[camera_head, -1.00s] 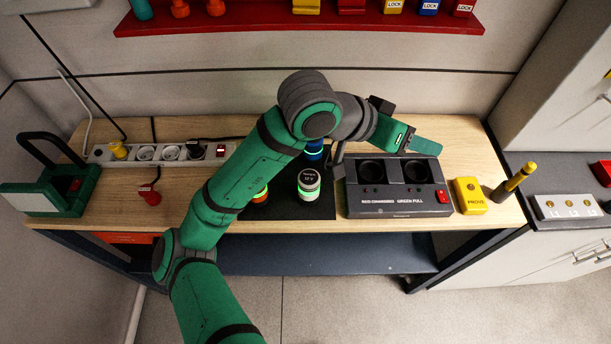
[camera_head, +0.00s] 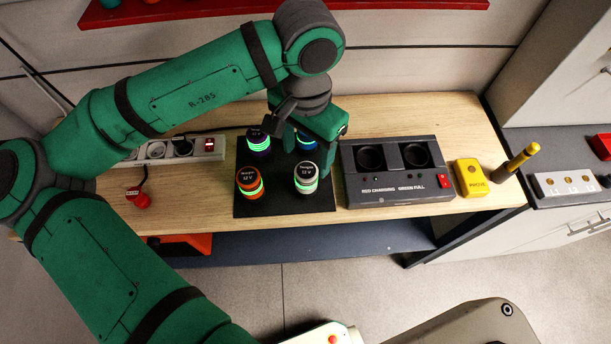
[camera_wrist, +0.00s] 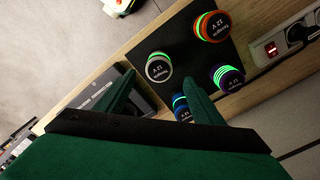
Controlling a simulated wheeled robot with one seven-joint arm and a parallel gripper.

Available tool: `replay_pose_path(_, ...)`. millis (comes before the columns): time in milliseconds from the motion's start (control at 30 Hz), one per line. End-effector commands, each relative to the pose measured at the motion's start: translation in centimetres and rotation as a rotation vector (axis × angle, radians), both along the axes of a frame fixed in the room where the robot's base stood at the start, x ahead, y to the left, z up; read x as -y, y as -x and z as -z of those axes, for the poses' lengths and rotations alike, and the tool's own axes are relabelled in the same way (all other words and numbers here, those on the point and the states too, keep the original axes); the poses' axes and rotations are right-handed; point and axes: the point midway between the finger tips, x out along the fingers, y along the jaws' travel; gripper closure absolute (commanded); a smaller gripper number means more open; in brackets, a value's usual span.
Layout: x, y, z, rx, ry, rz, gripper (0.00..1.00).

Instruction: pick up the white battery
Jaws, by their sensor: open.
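The white battery (camera_head: 306,177) stands upright at the front right of a black mat (camera_head: 280,208), with a green glowing band. It also shows in the wrist view (camera_wrist: 158,68), in the gap between the fingertips and beyond them. My gripper (camera_head: 308,132) is open and empty, just behind and above the white battery. In the wrist view its two green fingers (camera_wrist: 160,78) are spread apart. The blue battery (camera_head: 306,141) is partly hidden under my gripper. The orange battery (camera_head: 250,183) is left of the white one, and the purple battery (camera_head: 258,142) is behind the orange one.
A dark charger (camera_head: 398,172) with two round wells stands right of the mat. A yellow box (camera_head: 470,178) and a yellow-tipped probe (camera_head: 517,162) are farther right. A white power strip (camera_head: 205,148) lies left of the mat. The wooden table's front edge is close to the mat.

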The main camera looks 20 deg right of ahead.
Motion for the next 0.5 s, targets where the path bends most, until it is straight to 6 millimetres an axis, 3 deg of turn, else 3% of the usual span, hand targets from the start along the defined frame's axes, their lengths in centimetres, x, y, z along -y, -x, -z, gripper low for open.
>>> replay_pose_path(100,0.0,0.0,1.7,0.0,0.001,0.0,0.38)
replay_pose_path(367,0.0,0.1,3.5,0.0,0.002,0.001,0.38)
replay_pose_path(500,0.0,0.2,5.3,-0.001,0.003,-0.001,0.38)
